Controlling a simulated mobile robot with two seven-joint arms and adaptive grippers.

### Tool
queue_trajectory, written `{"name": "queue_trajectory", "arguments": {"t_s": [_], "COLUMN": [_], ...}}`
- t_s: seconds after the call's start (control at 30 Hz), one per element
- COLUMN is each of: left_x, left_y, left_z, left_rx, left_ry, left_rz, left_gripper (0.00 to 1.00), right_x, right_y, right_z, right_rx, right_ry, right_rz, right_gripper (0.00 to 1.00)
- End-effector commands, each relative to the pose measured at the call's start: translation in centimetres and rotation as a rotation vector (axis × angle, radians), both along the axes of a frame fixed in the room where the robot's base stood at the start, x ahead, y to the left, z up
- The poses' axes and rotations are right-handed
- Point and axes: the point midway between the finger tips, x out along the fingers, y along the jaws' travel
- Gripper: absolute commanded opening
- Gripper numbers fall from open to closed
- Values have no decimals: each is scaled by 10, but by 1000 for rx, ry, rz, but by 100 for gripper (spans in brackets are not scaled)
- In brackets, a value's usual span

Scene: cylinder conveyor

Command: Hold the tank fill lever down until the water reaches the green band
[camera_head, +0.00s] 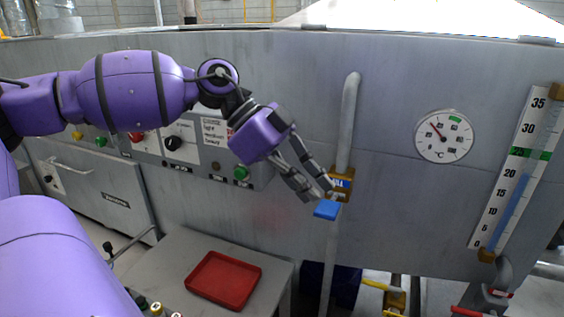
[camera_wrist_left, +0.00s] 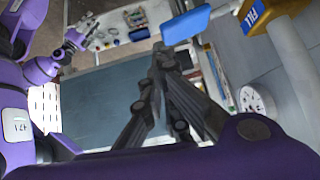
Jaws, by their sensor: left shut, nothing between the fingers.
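In the left wrist view the lever (camera_wrist_left: 186,24) shows just beyond the fingertips (camera_wrist_left: 163,52). The level gauge (camera_head: 505,190) at the right shows a blue water column (camera_head: 510,205) topping out near 20, below the green band (camera_head: 530,153). My right gripper (camera_wrist_left: 75,40) is small in the left wrist view, its fingers unclear.
A round temperature dial (camera_head: 444,136) is on the tank wall (camera_head: 400,200). A control panel (camera_head: 190,150) with knobs and buttons lies behind my left arm. A red tray (camera_head: 224,280) rests on a grey table (camera_head: 175,255) below. Pipes and coloured valve handles are at the lower right.

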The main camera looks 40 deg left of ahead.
Motion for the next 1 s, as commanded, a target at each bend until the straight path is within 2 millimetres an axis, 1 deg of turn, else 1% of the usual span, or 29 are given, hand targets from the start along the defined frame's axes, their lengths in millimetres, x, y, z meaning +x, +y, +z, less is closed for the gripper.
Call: {"name": "queue_trajectory", "arguments": {"t_s": [0.03, 0.1, 0.13, 0.17, 0.23, 0.33, 0.6, 1.0], "left_x": [-7, -13, -12, -12, -14, -15, -18, -18], "left_y": [9, 19, 19, 20, 22, 26, 31, 31], "left_z": [20, 29, 23, 21, 21, 25, 31, 32], "left_rx": [0, -1, -2, -3, -3, -2, -1, -1], "left_ry": [-16, -13, -4, 2, 6, 6, 4, 3], "left_rz": [5, 4, 1, 1, -1, -1, 0, 0], "left_gripper": [0, 0, 0, 0, 0, 0, 0, 0], "right_x": [10, 11, 3, 2, 1, -1, 2, 5], "right_y": [2, 7, 9, 12, 17, 16, 7, 8], "right_z": [14, 17, 10, 8, 6, 4, 7, 9], "right_rx": [4, 12, 15, 19, 26, 26, 14, 15], "right_ry": [-27, -27, -7, -2, 0, 5, -3, -9], "right_rz": [1, 3, 5, 5, 6, 5, -2, -1], "right_gripper": [40, 40, 40, 40, 40, 40, 40, 40]}}
